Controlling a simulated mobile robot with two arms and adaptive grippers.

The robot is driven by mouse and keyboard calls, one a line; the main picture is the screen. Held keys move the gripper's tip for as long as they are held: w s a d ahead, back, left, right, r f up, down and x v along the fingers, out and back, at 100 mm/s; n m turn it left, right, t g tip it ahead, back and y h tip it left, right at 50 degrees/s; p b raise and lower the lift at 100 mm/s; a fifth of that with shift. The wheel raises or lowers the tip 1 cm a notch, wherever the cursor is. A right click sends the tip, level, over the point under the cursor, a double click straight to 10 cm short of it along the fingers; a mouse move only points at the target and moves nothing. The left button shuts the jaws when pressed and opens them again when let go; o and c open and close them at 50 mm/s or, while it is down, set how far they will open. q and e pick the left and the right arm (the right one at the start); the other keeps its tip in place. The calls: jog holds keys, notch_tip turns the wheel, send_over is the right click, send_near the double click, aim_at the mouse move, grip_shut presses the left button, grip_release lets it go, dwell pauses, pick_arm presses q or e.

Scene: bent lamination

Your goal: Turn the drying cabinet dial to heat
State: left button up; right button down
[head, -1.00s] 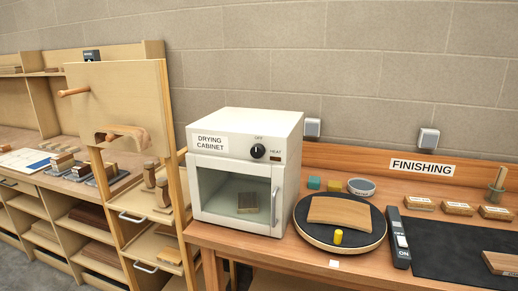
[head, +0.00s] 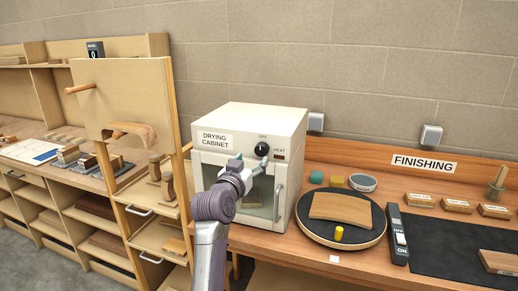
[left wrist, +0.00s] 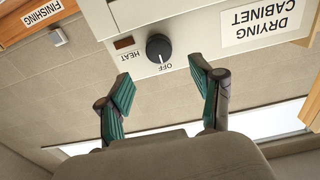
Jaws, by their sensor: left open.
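The white drying cabinet (head: 290,140) stands on the wooden bench with its glass door shut. Its black dial (head: 261,149) is on the upper front, between the OFF and HEAT labels; in the left wrist view the dial (left wrist: 158,47) appears upside down, and its white mark seems to point at OFF. My left gripper (head: 251,161) is in front of the cabinet, just below the dial. In the left wrist view my left gripper (left wrist: 161,78) is open and empty, its teal-padded fingers spread to either side below the dial, apart from it. My right gripper is not in view.
A round black turntable (head: 365,238) with a curved wooden piece stands right of the cabinet. The cabinet's door handle (head: 278,203) projects beside my arm. An upright wooden panel (head: 125,100) with a peg stands to the left. A black mat (head: 450,250) lies at the right.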

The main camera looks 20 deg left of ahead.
aim_at(260, 150)
pick_arm(q)
jog(key=w+p, duration=0.1)
jog(key=w, duration=0.6)
jog(key=shift+d, duration=0.15)
jog(key=c, duration=1.1)
